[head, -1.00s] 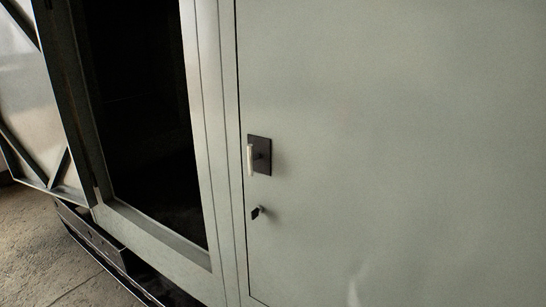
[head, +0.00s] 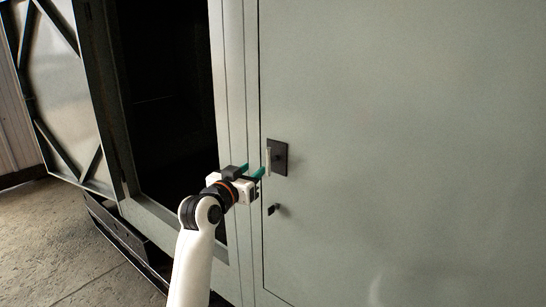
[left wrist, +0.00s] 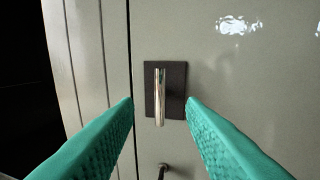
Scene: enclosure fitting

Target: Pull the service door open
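The service door (head: 400,130) is a large grey-green panel, shut flush with its frame on the left. Its handle (head: 268,160) is a pale upright bar on a dark square plate (head: 281,158) near the door's left edge. My left gripper (head: 254,170) is just left of the handle in the head view, with teal fingers pointing at it. In the left wrist view the handle (left wrist: 159,97) stands between the two spread fingers and beyond their tips, with no contact visible. My right gripper is not in view.
A small key lock (head: 273,209) sits below the handle. Left of the frame is a dark open compartment (head: 165,100), with another braced door (head: 55,90) swung open at far left. Bare concrete floor (head: 50,240) lies at lower left.

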